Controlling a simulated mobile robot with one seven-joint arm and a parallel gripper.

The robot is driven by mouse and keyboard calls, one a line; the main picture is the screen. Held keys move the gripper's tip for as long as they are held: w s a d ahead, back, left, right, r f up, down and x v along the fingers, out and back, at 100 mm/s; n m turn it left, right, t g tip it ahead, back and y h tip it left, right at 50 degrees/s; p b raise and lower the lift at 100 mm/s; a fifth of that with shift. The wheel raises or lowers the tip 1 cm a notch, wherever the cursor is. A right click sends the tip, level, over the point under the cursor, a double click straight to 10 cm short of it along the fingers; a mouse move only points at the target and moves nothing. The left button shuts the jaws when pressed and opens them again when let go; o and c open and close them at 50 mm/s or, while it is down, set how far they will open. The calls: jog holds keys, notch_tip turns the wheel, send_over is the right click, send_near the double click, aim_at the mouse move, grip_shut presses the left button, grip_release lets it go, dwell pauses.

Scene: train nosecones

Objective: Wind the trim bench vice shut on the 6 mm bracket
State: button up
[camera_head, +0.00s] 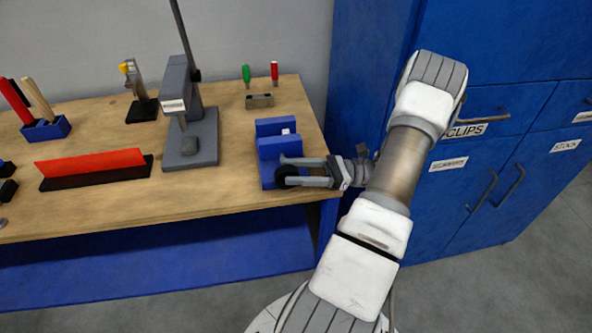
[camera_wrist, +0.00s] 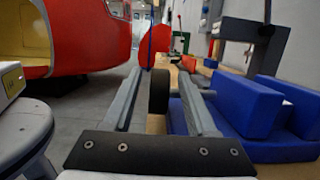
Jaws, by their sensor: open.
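The blue bench vice (camera_head: 268,147) stands at the right front of the wooden bench, and its blue blocks also fill the right of the wrist view (camera_wrist: 247,104). A small pale patch (camera_head: 285,132) shows by its jaws; I cannot tell whether it is the bracket. A gap shows between the two jaw blocks. A round black handwheel (camera_head: 286,176) is at the vice's front; it also shows edge-on in the wrist view (camera_wrist: 158,92). My gripper (camera_head: 283,170) is open, with one finger on each side of the handwheel. In the wrist view, gaps show between wheel and fingers.
A grey press (camera_head: 190,130) stands left of the vice. A red strip (camera_head: 92,164) lies further left. Blue cabinets (camera_head: 480,120) stand to the right, close to my arm.

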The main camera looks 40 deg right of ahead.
jog(key=v, duration=1.7)
jog(key=shift+d+b, duration=0.25)
jog(key=shift+b, duration=0.1)
jog(key=shift+w+a, duration=0.1)
